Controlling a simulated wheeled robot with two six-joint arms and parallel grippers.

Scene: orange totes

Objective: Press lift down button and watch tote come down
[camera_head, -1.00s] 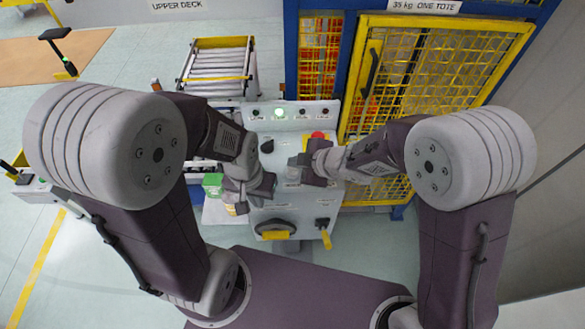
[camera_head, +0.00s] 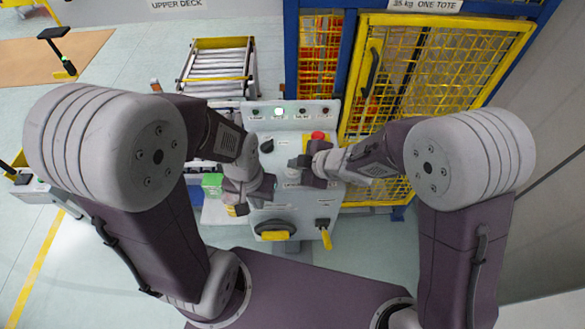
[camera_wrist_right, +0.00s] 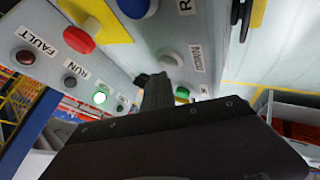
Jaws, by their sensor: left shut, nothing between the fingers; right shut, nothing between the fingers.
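The grey control panel (camera_head: 283,213) stands in front of me in the head view. My right gripper (camera_head: 299,166) is shut and empty over its middle right. In the right wrist view, its shut fingertips (camera_wrist_right: 152,80) are close to a pale button (camera_wrist_right: 170,60), beside a label that seems to read DOWN (camera_wrist_right: 195,58); I cannot tell whether they touch. My left gripper (camera_head: 265,190) is shut and empty at the panel's left side. Orange-red shapes, possibly totes, show behind the yellow mesh (camera_head: 440,65) of the lift cage; their outlines are unclear.
A red mushroom button (camera_wrist_right: 78,40) and a lit green lamp (camera_wrist_right: 100,97) are near the right gripper. A roller conveyor (camera_head: 217,67) stands behind left.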

